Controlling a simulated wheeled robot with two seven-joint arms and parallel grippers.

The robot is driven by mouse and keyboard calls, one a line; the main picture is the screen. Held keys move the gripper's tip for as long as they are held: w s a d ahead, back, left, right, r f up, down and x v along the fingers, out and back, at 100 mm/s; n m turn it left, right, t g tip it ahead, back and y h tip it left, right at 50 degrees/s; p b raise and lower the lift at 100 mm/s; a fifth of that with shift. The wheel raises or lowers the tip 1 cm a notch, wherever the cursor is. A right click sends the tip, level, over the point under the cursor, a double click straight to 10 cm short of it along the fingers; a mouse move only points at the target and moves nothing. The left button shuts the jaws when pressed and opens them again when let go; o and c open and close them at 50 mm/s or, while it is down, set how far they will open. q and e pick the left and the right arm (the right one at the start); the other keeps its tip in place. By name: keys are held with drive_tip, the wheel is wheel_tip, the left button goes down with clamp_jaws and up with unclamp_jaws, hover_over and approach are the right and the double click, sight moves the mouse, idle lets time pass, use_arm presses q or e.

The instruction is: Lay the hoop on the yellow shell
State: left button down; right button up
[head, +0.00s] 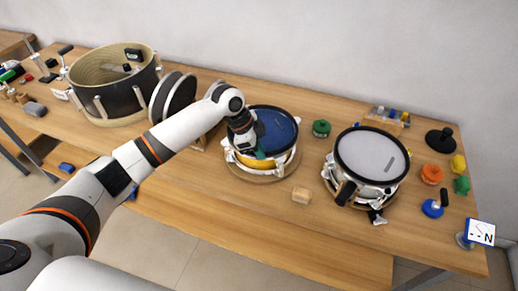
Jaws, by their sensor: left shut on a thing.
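The yellow shell (252,163) stands on a round wooden base on the bench, with pale metal fittings around its side; only part of its yellow wall shows. A dark hoop (298,129) rings the blue mesh pad (279,126) at the top of this drum. My left gripper (257,153) is at the near left edge of the hoop and shut on it. The gripper hides that part of the rim, and I cannot tell whether the hoop touches the shell all round. My right gripper is not in view.
A grey-topped drum (372,152) with a black rim stands to the right. A large dark open drum shell (108,103) and upright round pads (172,97) are on the left. A small wooden block (301,195) lies in front. Coloured knobs (431,174) crowd the right end.

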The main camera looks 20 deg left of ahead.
use_arm(q)
drive_tip(key=shift+w+r, duration=0.1)
drive_tip(key=shift+w, duration=0.15)
drive_tip(key=shift+w+a, duration=0.1)
drive_tip(key=shift+w, duration=0.3)
drive_tip(key=shift+w+a, duration=0.1)
drive_tip(key=shift+w, duration=0.25)
drive_tip(key=c, duration=1.5)
unclamp_jaws()
drive_tip(key=shift+o, duration=0.2)
drive_tip(key=shift+s, duration=0.1)
drive_tip(key=shift+b, duration=0.3)
